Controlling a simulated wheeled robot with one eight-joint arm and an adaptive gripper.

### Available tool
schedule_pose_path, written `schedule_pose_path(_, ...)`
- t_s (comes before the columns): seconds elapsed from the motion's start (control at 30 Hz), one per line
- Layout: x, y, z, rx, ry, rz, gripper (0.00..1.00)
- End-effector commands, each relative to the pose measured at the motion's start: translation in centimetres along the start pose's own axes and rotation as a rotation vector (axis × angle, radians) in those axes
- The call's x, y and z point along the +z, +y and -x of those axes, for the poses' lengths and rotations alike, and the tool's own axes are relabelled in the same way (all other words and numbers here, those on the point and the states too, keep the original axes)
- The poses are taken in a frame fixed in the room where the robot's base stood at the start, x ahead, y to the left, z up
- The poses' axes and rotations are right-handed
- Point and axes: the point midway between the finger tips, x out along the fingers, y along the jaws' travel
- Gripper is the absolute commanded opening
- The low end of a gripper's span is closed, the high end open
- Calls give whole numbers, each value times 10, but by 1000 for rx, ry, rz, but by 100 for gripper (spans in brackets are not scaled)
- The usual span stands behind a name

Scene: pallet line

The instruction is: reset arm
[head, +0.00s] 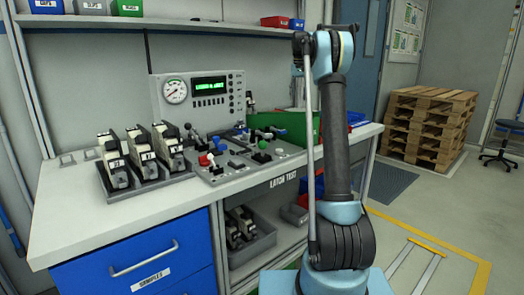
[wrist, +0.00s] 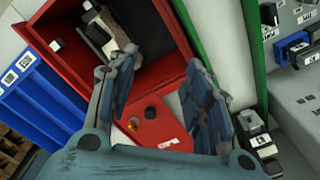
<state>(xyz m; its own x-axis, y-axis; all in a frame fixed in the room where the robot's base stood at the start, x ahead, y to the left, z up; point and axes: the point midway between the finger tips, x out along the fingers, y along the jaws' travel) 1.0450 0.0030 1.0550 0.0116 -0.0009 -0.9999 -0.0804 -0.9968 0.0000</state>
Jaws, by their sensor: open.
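My arm (head: 335,130) rises at the right of the bench in the head view, light blue with a dark grey link. My gripper is not clearly visible there. In the wrist view my gripper (wrist: 162,62) has its two blue-grey fingers spread apart, with nothing between them. The fingers are over a red bin (wrist: 165,25). A beige and dark device (wrist: 108,35) lies inside the bin, beyond the left finger.
A bench (head: 110,215) carries a tray of several devices (head: 140,160), a latch test panel (head: 240,155) and a green bin (head: 285,125). Blue bins (wrist: 40,90) stand left of the red bin in the wrist view. Stacked pallets (head: 430,125) stand at the back right. Floor is open at right.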

Motion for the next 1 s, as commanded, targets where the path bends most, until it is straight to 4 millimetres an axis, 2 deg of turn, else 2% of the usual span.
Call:
schedule_pose_path(0.23,43,4,12,-1,14,7,46)
schedule_pose_path(0.53,126,10,19,-3,38,22,46)
schedule_pose_path(0.77,195,16,12,-4,57,35,46)
schedule_pose_path(1.0,268,22,-7,-5,78,46,46)
